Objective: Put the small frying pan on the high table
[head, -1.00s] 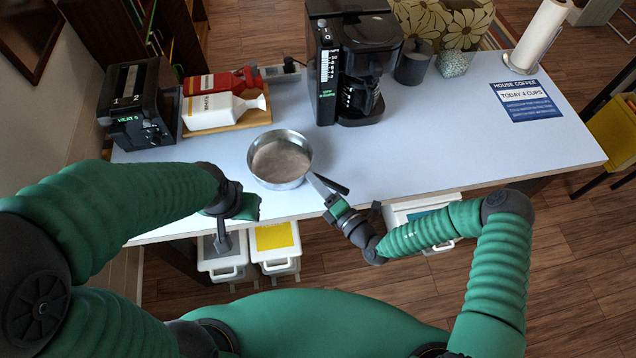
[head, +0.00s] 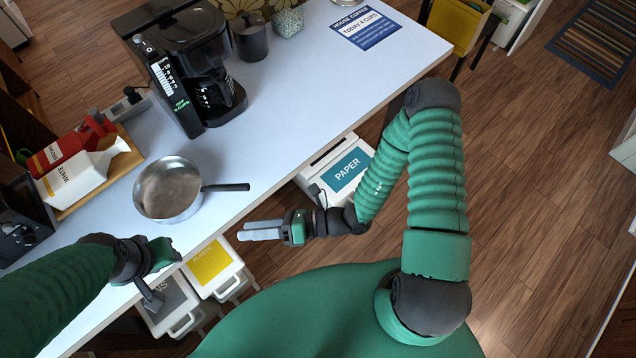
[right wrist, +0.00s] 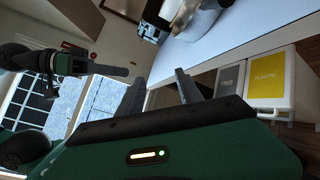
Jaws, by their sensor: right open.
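The small steel frying pan (head: 160,203) sits upright on the white-topped table (head: 290,120), near its front edge. Its dark handle (head: 226,187) points right in the head view, clear of both grippers. My right gripper (head: 246,230) is open and empty, apart from the pan and just off the front edge, its fingers pointing left. In the right wrist view its two fingers (right wrist: 160,78) stand apart with nothing between them. My left gripper (head: 160,275) is at the table's front edge, below the pan in the picture; its jaws do not show clearly. No other table shows in the head view.
A coffee maker (head: 185,70) stands behind the pan. Cartons on a wooden board (head: 128,160) and a toaster (head: 20,225) are at left. Bins (head: 212,265) and a paper bin (head: 340,170) stand under the front edge. The table right of the coffee maker is mostly clear.

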